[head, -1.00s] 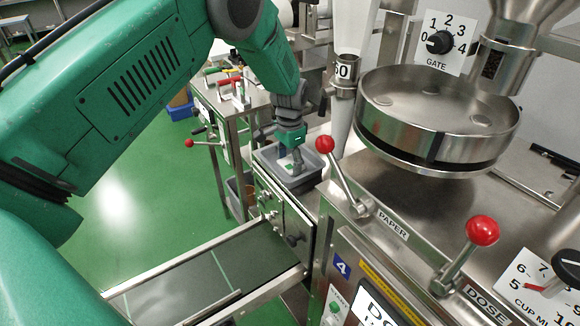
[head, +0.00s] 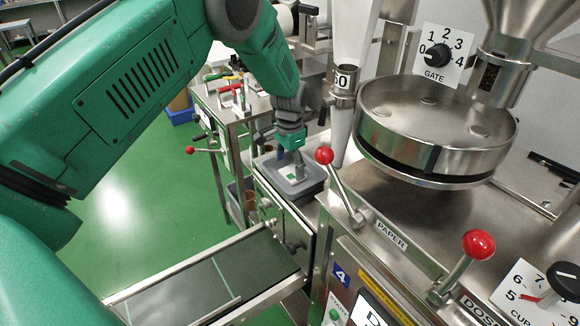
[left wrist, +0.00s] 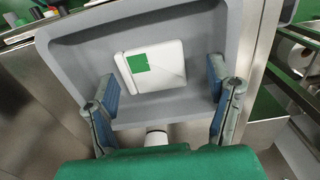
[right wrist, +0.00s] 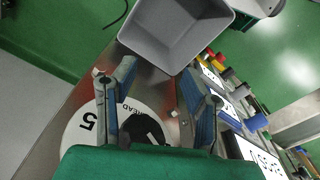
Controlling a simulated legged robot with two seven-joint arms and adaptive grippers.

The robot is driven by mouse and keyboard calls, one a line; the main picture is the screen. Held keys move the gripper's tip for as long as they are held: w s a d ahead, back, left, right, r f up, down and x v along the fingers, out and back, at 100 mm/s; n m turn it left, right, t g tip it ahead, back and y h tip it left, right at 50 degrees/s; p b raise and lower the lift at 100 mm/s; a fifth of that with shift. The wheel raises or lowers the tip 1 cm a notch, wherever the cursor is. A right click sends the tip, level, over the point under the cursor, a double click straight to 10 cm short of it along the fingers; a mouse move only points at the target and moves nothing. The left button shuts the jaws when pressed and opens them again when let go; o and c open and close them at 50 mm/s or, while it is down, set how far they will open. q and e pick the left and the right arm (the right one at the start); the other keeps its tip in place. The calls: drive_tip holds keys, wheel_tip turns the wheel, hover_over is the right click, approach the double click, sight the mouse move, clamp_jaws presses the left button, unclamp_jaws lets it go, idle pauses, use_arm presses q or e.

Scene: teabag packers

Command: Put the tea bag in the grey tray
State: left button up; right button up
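The white tea bag (left wrist: 172,72) with a green square label lies flat on the floor of the grey tray (left wrist: 70,62) in the left wrist view. In the head view the tea bag (head: 292,178) shows small inside the tray (head: 312,186). My left gripper (left wrist: 161,76) is open, one finger on each side of the tea bag and apart from it. In the head view this gripper (head: 298,162) hangs over the tray. My right gripper (right wrist: 158,72) is open and empty in the right wrist view.
A steel machine with a round pan (head: 435,125) and red-knobbed levers (head: 481,244) stands right of the tray. A conveyor (head: 200,285) runs below it. An empty grey bin (right wrist: 178,30) and a white dial (right wrist: 140,130) lie before my right gripper.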

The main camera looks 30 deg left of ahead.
sight(289, 172)
use_arm(q)
wheel_tip(289, 172, up, 10)
drive_tip(key=p, duration=0.5)
drive_tip(key=shift+r, duration=0.1)
